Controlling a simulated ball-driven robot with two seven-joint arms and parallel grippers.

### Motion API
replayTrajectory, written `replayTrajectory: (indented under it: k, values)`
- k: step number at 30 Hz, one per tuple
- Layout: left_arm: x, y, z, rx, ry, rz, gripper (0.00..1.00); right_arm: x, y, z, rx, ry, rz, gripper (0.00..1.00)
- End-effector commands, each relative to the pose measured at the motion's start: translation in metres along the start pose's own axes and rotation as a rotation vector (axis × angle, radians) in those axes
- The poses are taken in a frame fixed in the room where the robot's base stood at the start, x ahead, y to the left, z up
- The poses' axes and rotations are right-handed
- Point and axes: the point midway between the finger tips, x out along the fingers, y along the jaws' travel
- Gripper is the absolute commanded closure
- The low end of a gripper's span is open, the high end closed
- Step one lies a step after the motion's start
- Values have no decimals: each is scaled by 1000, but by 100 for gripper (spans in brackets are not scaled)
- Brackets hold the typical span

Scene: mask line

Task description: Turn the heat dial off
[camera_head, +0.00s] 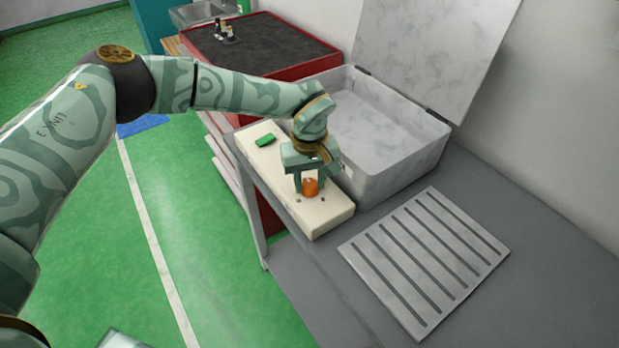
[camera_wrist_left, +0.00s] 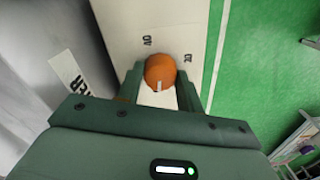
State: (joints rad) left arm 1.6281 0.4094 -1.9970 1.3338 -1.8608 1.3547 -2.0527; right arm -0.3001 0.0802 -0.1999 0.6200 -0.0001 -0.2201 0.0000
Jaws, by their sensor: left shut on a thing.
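The orange heat dial (camera_head: 310,187) sits on a long cream panel (camera_head: 318,217) along the bench edge. In the left wrist view the dial (camera_wrist_left: 160,72) has a pale pointer mark on its near side, and the printed numbers 40 and 20 show beside it. My left gripper (camera_head: 309,186) comes down from above and is shut on the dial, with one finger on each side; the left wrist view shows the fingers (camera_wrist_left: 160,85) too. My right gripper is not in view.
A large grey box (camera_head: 395,150) with its lid raised stands right behind the panel. A slotted pale plate (camera_head: 425,262) lies on the grey bench to the right. A red-edged dark-topped table (camera_head: 262,45) stands beyond.

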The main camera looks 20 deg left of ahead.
Motion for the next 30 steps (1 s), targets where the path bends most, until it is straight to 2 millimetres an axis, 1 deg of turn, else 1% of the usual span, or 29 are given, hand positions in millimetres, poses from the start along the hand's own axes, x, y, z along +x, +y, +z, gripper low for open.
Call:
replayTrajectory:
  k: [7,20,21,23,30]
  values:
    - [-1,0,-1,56,2,2,86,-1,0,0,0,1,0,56]
    - [-1,1,0,65,2,2,86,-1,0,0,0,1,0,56]
    - [-1,0,0,65,2,2,58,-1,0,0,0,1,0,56]
    - [-1,0,0,65,2,1,42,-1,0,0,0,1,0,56]
    - [0,0,0,64,1,1,42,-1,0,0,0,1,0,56]
